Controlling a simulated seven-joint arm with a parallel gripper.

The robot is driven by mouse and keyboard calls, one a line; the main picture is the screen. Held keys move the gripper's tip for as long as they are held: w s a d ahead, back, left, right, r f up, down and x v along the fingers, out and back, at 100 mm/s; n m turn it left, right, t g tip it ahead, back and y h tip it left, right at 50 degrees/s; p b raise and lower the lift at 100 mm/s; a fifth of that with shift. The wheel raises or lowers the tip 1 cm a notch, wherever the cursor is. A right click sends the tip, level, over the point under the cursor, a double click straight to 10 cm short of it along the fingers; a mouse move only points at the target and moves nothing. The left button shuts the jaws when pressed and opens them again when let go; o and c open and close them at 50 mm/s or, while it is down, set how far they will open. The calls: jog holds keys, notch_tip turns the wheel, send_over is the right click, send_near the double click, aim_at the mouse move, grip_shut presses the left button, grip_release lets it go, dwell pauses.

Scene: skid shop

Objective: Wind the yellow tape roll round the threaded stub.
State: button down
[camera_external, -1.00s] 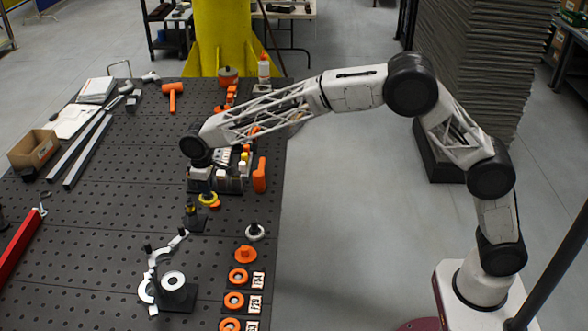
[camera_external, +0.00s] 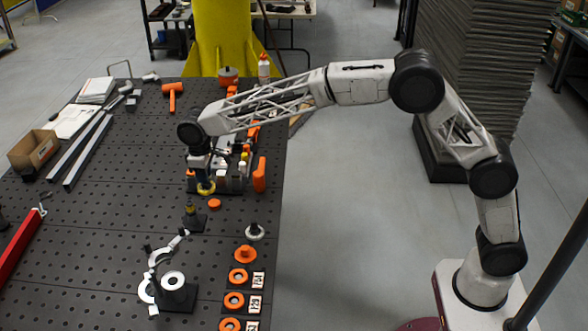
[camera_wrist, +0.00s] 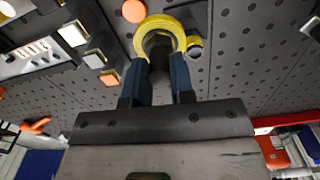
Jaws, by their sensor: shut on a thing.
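The yellow tape roll (camera_external: 205,188) is held in my gripper (camera_external: 203,172) above the dark pegboard table. In the wrist view, the yellow ring (camera_wrist: 160,22) sits at the tips of the two blue fingers of my gripper (camera_wrist: 159,68), around or against a dark round piece between them. The threaded stub (camera_external: 194,216) stands upright on a dark base, toward the camera and slightly left of the roll. Its brass-coloured top seems to show beside the ring in the wrist view (camera_wrist: 195,44). The roll looks apart from the stub.
An orange disc (camera_external: 214,203) lies close to the stub. A white clamp-like fixture (camera_external: 173,281) stands in front, with orange rings (camera_external: 238,276) to its right. A rack of small parts (camera_external: 232,180) is beside my gripper. The table left of the stub is clear.

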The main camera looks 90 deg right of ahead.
jog(key=shift+r, duration=0.7)
